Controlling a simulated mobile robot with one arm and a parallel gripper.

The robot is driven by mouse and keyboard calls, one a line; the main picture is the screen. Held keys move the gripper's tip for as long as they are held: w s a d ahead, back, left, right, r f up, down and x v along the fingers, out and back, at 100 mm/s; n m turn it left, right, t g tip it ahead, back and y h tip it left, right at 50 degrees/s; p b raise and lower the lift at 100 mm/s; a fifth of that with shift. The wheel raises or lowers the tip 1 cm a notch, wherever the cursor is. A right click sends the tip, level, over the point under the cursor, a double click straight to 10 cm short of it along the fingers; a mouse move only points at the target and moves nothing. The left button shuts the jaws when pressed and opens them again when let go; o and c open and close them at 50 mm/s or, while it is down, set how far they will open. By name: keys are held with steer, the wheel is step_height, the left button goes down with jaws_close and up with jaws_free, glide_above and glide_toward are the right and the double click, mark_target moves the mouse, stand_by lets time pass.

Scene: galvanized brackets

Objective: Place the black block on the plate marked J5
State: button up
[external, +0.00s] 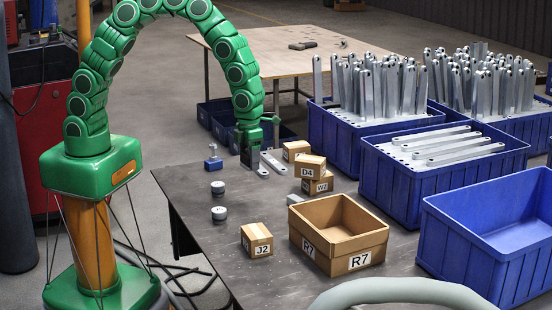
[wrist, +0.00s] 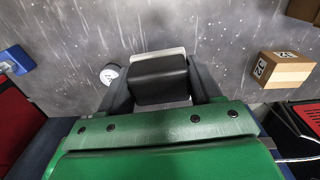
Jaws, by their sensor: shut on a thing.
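My gripper (external: 250,166) is low over the far left part of the dark table. In the wrist view, its two dark fingers (wrist: 162,88) are shut on a black block (wrist: 160,82), one on each side. A pale grey edge (wrist: 157,53) shows just beyond the block; I cannot tell whether they touch. In the external view I cannot tell the block apart from the dark gripper. No plate with a readable J5 mark shows in either view.
Metal brackets (external: 272,162) lie beside my gripper. Grey round pieces (external: 219,213) and a blue-based piece (external: 213,163) stand left. Blue crates (external: 399,190) line the right.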

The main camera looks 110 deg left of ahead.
steer(key=w+a+r+n, duration=0.2)
steer(key=w+a+n, duration=0.1)
steer(key=w, duration=1.3)
steer(key=shift+n, duration=0.3)
steer(key=shift+w+a+f, duration=0.5)
steer(key=shift+w+f, duration=1.05)
steer(key=shift+w, duration=0.6)
steer(key=shift+w+a+f, duration=0.45)
steer(key=shift+w+f, duration=1.15)
steer(key=shift+w, duration=0.5)
steer(key=shift+w+a+f, duration=0.5)
steer(key=shift+w+f, duration=1.05)
steer(key=shift+w, duration=0.6)
steer(key=shift+f, duration=0.25)
steer(key=shift+w, duration=0.1)
steer(key=shift+w+f, duration=0.25)
steer(key=shift+f, duration=0.15)
steer(key=shift+s+f, duration=0.1)
steer(key=shift+f, duration=1.2)
steer(key=shift+a+f, duration=0.1)
